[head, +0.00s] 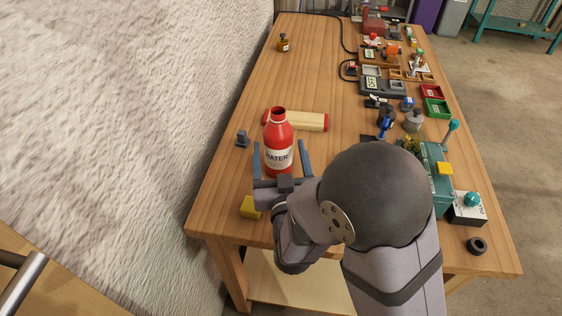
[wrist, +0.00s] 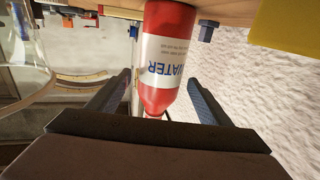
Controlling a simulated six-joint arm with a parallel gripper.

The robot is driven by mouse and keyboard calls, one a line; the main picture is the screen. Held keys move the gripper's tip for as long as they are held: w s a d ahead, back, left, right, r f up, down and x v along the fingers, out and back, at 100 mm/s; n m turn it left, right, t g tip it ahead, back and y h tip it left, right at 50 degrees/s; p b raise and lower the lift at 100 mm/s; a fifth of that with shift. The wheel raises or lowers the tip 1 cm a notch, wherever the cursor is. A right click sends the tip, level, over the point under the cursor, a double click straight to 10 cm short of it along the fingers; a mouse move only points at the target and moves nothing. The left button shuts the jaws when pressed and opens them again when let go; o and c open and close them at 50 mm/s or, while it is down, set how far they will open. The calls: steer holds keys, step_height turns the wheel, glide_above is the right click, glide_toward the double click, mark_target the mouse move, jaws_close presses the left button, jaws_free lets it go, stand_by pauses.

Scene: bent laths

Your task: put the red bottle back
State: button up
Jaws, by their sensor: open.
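The red bottle (head: 279,138) with a white WATER label stands upright near the left side of the wooden table. My gripper (head: 280,150) is open, with one finger on each side of the bottle. In the wrist view the bottle (wrist: 162,88) shows upside down between the two fingers (wrist: 160,95). The place the bottle belongs in cannot be told from these frames.
A cream cylinder with red ends (head: 312,121) lies just behind the bottle. A small blue-grey piece (head: 242,139) and a yellow block (head: 249,208) are nearby. A clear rounded thing (wrist: 30,55) shows in the wrist view. The right side is crowded; the far left is mostly clear.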

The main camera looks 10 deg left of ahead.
mark_target(280, 151)
steer(key=shift+s+d+r+p, duration=0.1)
steer(key=shift+s+r+p, duration=0.1)
steer(key=shift+s+p, duration=0.3)
steer(key=shift+w+p, duration=0.1)
steer(key=shift+p, duration=0.9)
steer(key=shift+p, duration=0.5)
steer(key=shift+s+p, duration=0.35)
steer(key=shift+p, duration=0.8)
steer(key=p, duration=0.1)
steer(key=s+p, duration=0.1)
steer(key=p, duration=0.1)
steer(key=shift+s+d+f, duration=0.1)
steer(key=shift+d, duration=0.15)
steer(key=shift+s+f+p, duration=0.1)
steer(key=shift+p, duration=0.2)
